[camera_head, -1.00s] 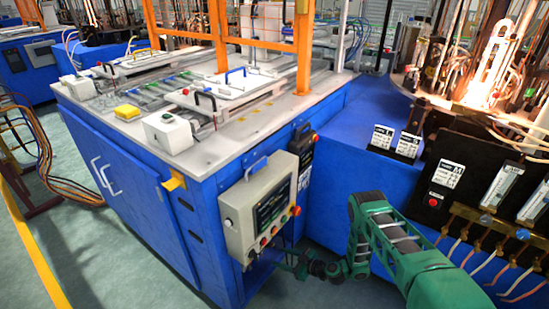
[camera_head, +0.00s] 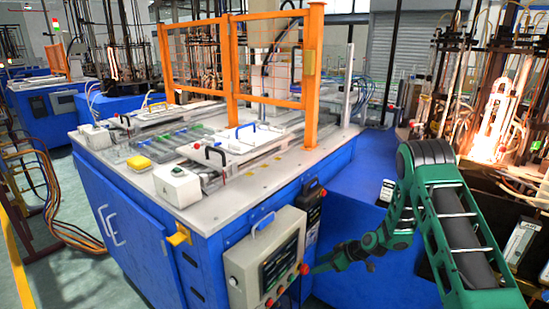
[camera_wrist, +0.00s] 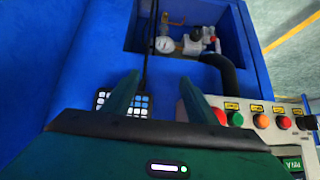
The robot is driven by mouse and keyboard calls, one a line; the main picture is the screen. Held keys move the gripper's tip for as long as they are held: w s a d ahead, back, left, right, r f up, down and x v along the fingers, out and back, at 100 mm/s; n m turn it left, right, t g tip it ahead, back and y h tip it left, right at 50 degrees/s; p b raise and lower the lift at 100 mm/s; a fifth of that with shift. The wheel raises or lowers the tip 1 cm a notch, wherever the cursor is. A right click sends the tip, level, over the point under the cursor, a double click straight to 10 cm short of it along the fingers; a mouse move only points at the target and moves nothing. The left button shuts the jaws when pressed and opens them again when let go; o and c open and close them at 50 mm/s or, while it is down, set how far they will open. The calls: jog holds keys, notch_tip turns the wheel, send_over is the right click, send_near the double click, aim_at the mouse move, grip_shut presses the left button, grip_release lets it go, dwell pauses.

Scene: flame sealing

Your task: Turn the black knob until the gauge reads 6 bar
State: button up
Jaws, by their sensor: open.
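In the wrist view a round white-faced gauge (camera_wrist: 164,44) sits in a recess of the blue cabinet. Its needle and numbers are too small to read. To its right is a pale regulator fitting with a small dark part, which looks like the black knob (camera_wrist: 197,33). My gripper (camera_wrist: 160,86) is open and empty, its two green fingers pointing toward the recess but apart from the gauge and fitting. In the head view my gripper (camera_head: 322,267) is beside the grey control box; the gauge and knob are hidden there.
A control box with red, green and orange buttons (camera_wrist: 237,119) lies close to the right finger. A thick black hose (camera_wrist: 220,68) curves out below the fitting. A black device with white keys (camera_wrist: 122,104) is behind the left finger. The recess walls surround the gauge.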

jog(key=s+d+r+m+g+h, duration=0.1)
jog(key=s+d+r+m+h, duration=0.1)
jog(key=s+d+r, duration=0.55)
jog(key=s+d+r+m+h, duration=0.25)
jog(key=s+d+r, duration=0.2)
jog(key=r, duration=0.55)
jog(key=s+d+r+m+g+h, duration=0.1)
jog(key=s+d+r+m, duration=0.2)
jog(key=s+d+r, duration=0.45)
jog(key=s+d+r+m+g, duration=0.1)
jog(key=s+r+m, duration=0.2)
jog(key=s, duration=0.6)
jog(key=s+d+r+m+h, duration=0.1)
jog(key=s+r+m, duration=0.2)
jog(key=s, duration=0.7)
jog(key=s+d+r+m+g, duration=0.1)
jog(key=s+r+m, duration=0.2)
jog(key=s, duration=0.7)
notch_tip(320, 180, up, 2)
jog(key=shift+s+r+m+g, duration=0.2)
jog(key=shift+s+m+g, duration=0.05)
jog(key=shift+m+g, duration=0.1)
jog(key=shift+h, duration=0.25)
